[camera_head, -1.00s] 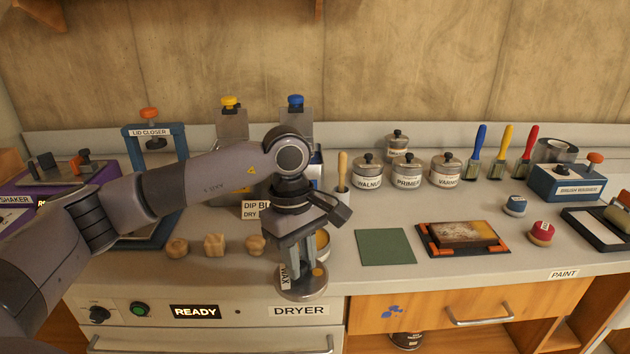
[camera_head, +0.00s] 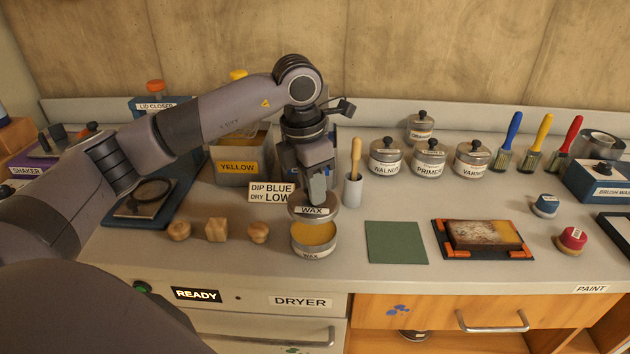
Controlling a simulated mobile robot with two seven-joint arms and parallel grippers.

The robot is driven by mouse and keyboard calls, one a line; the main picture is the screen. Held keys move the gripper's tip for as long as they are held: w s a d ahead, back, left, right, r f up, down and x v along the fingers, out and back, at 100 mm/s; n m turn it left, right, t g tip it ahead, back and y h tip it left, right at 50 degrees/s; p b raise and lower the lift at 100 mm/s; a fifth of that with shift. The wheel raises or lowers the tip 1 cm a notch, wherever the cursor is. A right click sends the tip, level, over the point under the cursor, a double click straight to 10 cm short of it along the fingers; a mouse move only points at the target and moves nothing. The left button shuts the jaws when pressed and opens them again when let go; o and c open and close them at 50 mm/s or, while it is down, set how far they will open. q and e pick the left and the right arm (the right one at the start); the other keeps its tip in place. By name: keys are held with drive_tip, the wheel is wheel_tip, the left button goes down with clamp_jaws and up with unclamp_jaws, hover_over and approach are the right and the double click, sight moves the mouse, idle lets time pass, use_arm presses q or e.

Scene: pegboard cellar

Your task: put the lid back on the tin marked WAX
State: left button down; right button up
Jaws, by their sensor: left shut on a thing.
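The open tin marked WAX (camera_head: 314,247) stands on the bench near its front edge, with yellow wax showing inside. My left gripper (camera_head: 317,196) points down and is shut on the lid marked WAX (camera_head: 313,210). The lid is held roughly level and shows just above the tin's far rim in the picture. It is not seated on the tin, as most of the opening shows; the exact gap cannot be told. The gripped knob is mostly hidden by the fingers. My right gripper is not in view.
Wooden knobs (camera_head: 217,230) stand left of the tin. Behind are a DIP BLUE sign (camera_head: 271,192), a yellow vat (camera_head: 238,168) and a cup with a wooden-handled tool (camera_head: 353,188). A green mat (camera_head: 396,243) lies right. Lidded tins (camera_head: 386,158) stand further back.

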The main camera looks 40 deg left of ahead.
use_arm(q)
drive_tip(key=shift+f+b, duration=2.15)
drive_tip(key=shift+f, duration=1)
drive_tip(key=shift+f, duration=0.15)
drive_tip(key=shift+c, duration=1.9)
unclamp_jaws()
drive_tip(key=shift+r+p, duration=2.3)
drive_tip(key=shift+r, duration=1.25)
